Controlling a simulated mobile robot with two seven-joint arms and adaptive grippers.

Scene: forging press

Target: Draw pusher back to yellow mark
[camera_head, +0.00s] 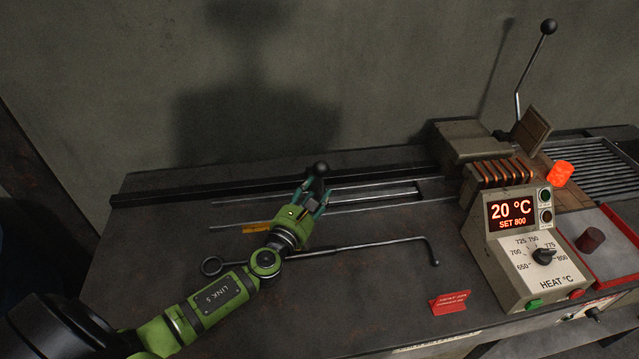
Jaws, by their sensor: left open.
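The pusher's black knob (319,169) stands above the two thin metal guide rods (388,183) on the bench; its lower part is hidden by my gripper. My left gripper (315,197) is open, with its fingers on either side of the stem just below the knob; I cannot tell whether they touch it. The yellow mark (257,227) lies by the left part of the near rod, left of the gripper. My right gripper is not in view.
A long hooked rod (370,247) with a ring end lies in front, passing by my left wrist. A red sign (450,302) stands near the front edge. To the right are the heater coil (498,173), control box (512,250), a glowing orange block (560,174) and a tall lever (532,65).

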